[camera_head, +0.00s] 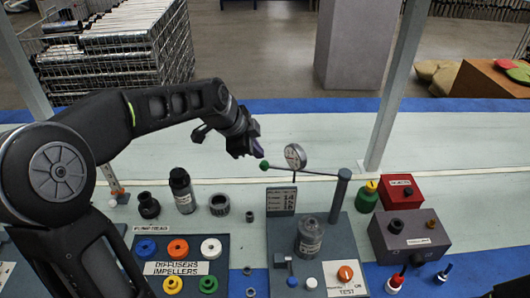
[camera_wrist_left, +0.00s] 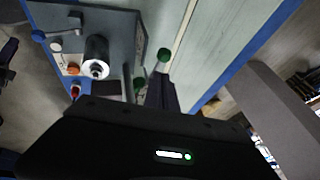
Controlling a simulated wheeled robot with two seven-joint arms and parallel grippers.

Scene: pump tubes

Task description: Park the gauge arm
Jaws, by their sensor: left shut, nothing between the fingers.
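The gauge arm (camera_head: 318,172) is a thin pale rod, with a green ball (camera_head: 264,165) at its left end and a round gauge (camera_head: 295,156) on it. It joins a grey post (camera_head: 343,190) at the right side of the test plate (camera_head: 340,240). It reaches left over the plate's back edge. My left gripper (camera_head: 258,150) is shut and empty, just above and left of the green ball. Contact cannot be told. In the left wrist view a green ball (camera_wrist_left: 164,55) shows beyond my dark fingers (camera_wrist_left: 160,95). My right gripper is not seen.
A clear-sided cylinder (camera_head: 309,238) stands on the test plate below the arm. A small sign (camera_head: 281,201) stands near the gauge. A red box (camera_head: 402,191) and grey box (camera_head: 409,236) are to the right. The table behind is clear.

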